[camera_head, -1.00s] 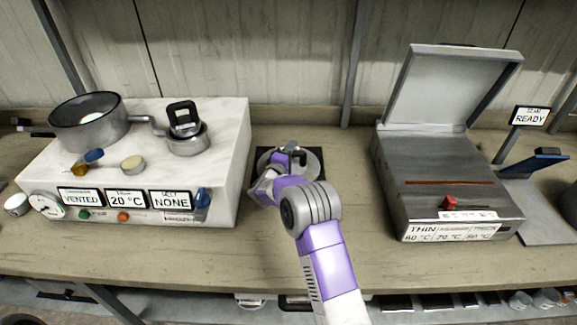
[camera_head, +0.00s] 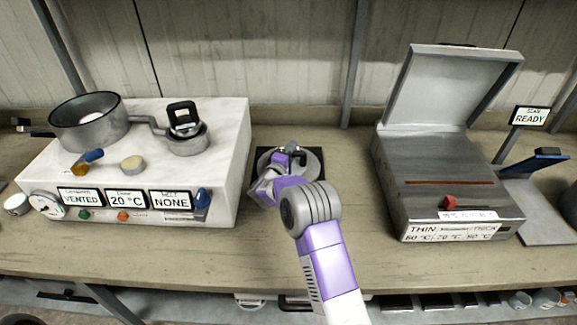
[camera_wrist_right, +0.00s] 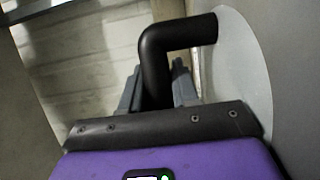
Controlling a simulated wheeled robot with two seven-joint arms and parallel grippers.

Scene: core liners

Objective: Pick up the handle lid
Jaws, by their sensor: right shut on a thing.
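The handle lid (camera_head: 312,164) is a round grey disc on a dark square mat between the white machine and the open grey press. In the right wrist view, the lid (camera_wrist_right: 245,75) shows as a pale disc with a black bent handle (camera_wrist_right: 178,40). My right gripper (camera_head: 290,158) reaches over the lid in the head view and hides part of it. In the right wrist view, my right gripper (camera_wrist_right: 160,92) has its grey fingers shut on the handle, one on each side. I cannot tell whether the lid touches the mat. My left gripper is not in view.
Bare bench (camera_head: 220,252) lies in front.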

